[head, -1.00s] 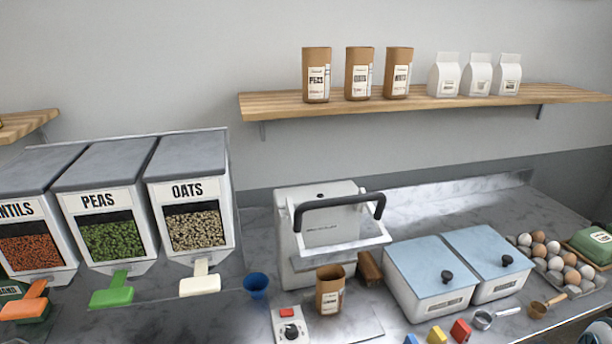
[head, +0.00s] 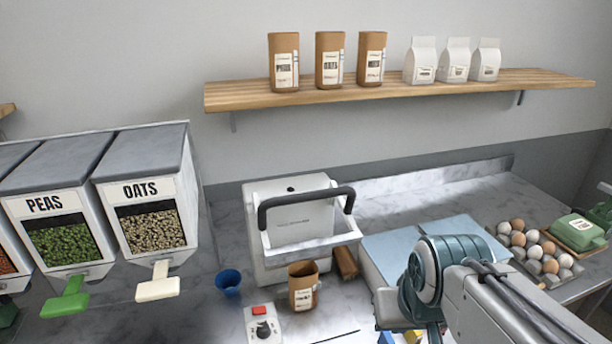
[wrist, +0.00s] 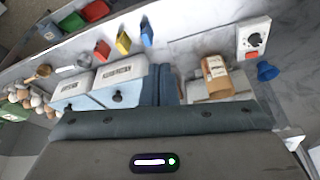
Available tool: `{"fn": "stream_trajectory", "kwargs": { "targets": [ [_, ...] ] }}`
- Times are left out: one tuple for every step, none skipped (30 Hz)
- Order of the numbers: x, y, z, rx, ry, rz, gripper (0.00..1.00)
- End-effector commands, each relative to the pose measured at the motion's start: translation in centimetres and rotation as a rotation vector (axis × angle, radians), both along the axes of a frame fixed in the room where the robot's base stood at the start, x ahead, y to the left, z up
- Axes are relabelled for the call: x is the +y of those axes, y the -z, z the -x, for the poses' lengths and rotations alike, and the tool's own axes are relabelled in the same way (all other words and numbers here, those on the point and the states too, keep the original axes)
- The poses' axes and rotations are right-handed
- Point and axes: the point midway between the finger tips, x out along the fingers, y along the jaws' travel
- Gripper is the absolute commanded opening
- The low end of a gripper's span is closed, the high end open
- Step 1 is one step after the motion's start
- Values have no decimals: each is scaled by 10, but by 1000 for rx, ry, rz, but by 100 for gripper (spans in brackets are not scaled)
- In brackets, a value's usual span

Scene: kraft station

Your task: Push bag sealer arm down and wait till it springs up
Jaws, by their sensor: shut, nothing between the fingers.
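The bag sealer (head: 262,225) is a white box on the counter, in the middle of the head view. Its arm, a white frame with a black bar handle (head: 305,197), is raised. A brown paper bag (head: 303,287) stands upright in front of it. The bag also shows in the wrist view (wrist: 213,75). My gripper shows in the wrist view as two teal fingers (wrist: 158,86), closed together with nothing between them. In the head view my arm enters from the lower right, and its fingertips are hidden. My gripper is apart from the handle, to its right.
A control box with a red button (head: 262,322) and a blue cup (head: 229,283) are near the sealer. Blue-lidded containers (head: 385,257) stand partly behind my arm. Eggs (head: 533,250) are at the right, dispensers (head: 150,200) at the left. A shelf (head: 400,90) with bags hangs above.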

Motion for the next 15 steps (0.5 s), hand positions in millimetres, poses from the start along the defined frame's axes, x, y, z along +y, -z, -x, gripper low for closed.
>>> {"fn": "stream_trajectory", "kwargs": {
  "targets": [
    [0,-1,-1,-1,-1,0,0],
    [1,-3,-2,-2,-2,0,0],
    [2,-6,-6,-5,-5,1,0],
    [3,-10,-9,-6,-9,1,0],
    [5,-15,-13,-8,-14,2,0],
    [8,-23,-20,-12,-23,2,0],
    [10,-31,-26,-15,-29,3,0],
    [13,-40,-33,-18,-37,3,0],
    [17,-52,-43,-23,-48,4,0],
    [21,-63,-51,-27,-57,5,0],
    [25,-74,-59,-31,-66,5,0],
    [30,-89,-68,-36,-80,5,0],
    [35,-100,-76,-40,-89,6,0],
    [39,-110,-83,-44,-99,6,0],
    [45,-125,-91,-48,-111,5,0]
  ]
}}
